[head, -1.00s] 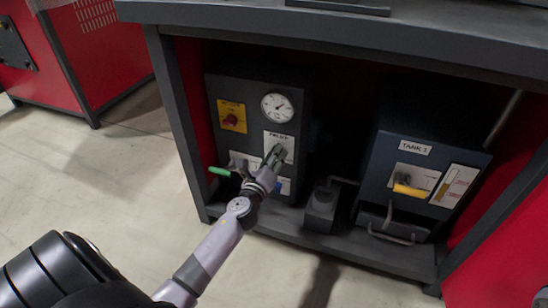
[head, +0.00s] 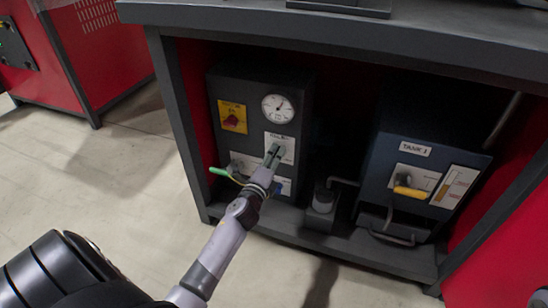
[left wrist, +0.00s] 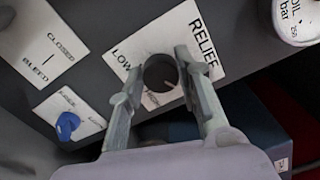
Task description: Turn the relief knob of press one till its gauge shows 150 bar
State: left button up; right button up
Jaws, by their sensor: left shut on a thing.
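My left gripper (head: 273,155) reaches in from below at the front of the dark press unit. In the left wrist view the two fingers (left wrist: 157,74) stand on either side of a dark round knob (left wrist: 161,77) and are closed on it. The knob sits on a white plate lettered RELIEF (left wrist: 205,45), with LOW at its left. The round white gauge (head: 278,108) is above the plate; its thin needle points up and right, but the scale is too small to read. In the left wrist view only a lower edge of the gauge (left wrist: 296,18) shows. My right gripper is out of view.
A red knob on a yellow plate (head: 232,118) is left of the gauge. A green handle (head: 220,171) sticks out at lower left. A blue knob (left wrist: 67,125) is near the left finger. The TANK 1 unit (head: 376,150) with a yellow handle (head: 410,192) stands right. The bench top (head: 400,35) overhangs.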

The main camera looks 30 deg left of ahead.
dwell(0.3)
pick_arm(q)
jog(key=o, duration=1.1)
jog(key=shift+o, duration=0.2)
jog(key=v, duration=1.2)
